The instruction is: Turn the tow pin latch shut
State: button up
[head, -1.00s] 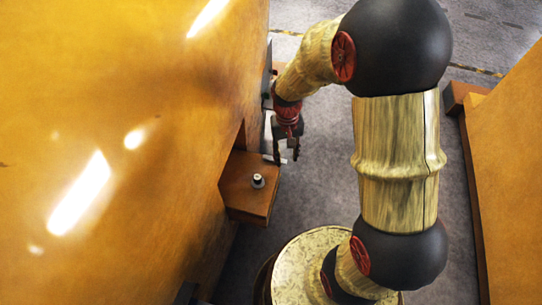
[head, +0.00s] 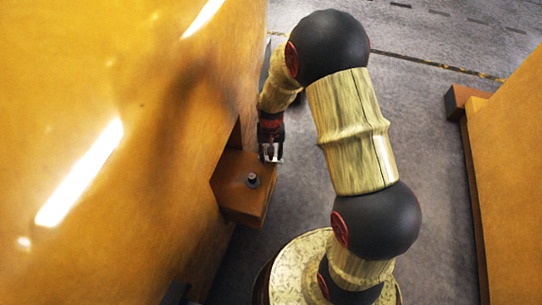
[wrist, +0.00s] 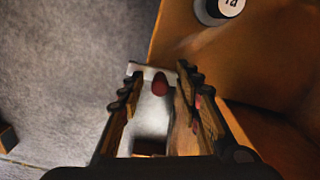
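The tow pin (head: 252,180) stands on top of an orange block that juts from the big casting; in the wrist view its white marked top (wrist: 230,6) is at the upper right. A small red knob (wrist: 160,84), apparently the latch handle, shows over a pale grey plate (wrist: 143,74). My gripper (head: 271,160) is beside the block's far right corner in the head view. In the wrist view my gripper (wrist: 160,76) is open, with one finger on each side of the red knob. I cannot tell whether either finger touches it. The latch's lower part is hidden.
The big orange casting (head: 110,190) fills the left side, and its jutting block (head: 238,198) is close to my gripper. Another orange casting (head: 510,150) stands at the right.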

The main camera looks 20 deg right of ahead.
jog(key=shift+f, duration=0.15)
jog(key=shift+c, duration=0.8)
grip_shut()
